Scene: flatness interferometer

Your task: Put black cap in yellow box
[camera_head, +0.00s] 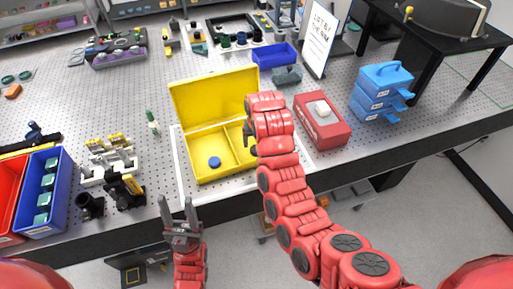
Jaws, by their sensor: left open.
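The yellow box (190,157) stands open on the bench, its lid raised at the back. A round blue cap lies in its left compartment. I cannot clearly single out the black cap; several small dark round pieces (241,38) stand at the back of the bench. My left gripper (177,206) is open and empty, in front of the bench edge, below and left of the box. My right arm reaches over the box's right part, and my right gripper (250,135) is mostly hidden behind its own wrist, so its jaws and anything in them cannot be made out.
A red box (334,133) with a white piece on top is right of the yellow box. Blue stacked drawers (380,95) stand farther right. A blue bin (272,54) and sign (318,38) are behind. Black optical mounts (125,190) and a blue bin (40,218) are at left.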

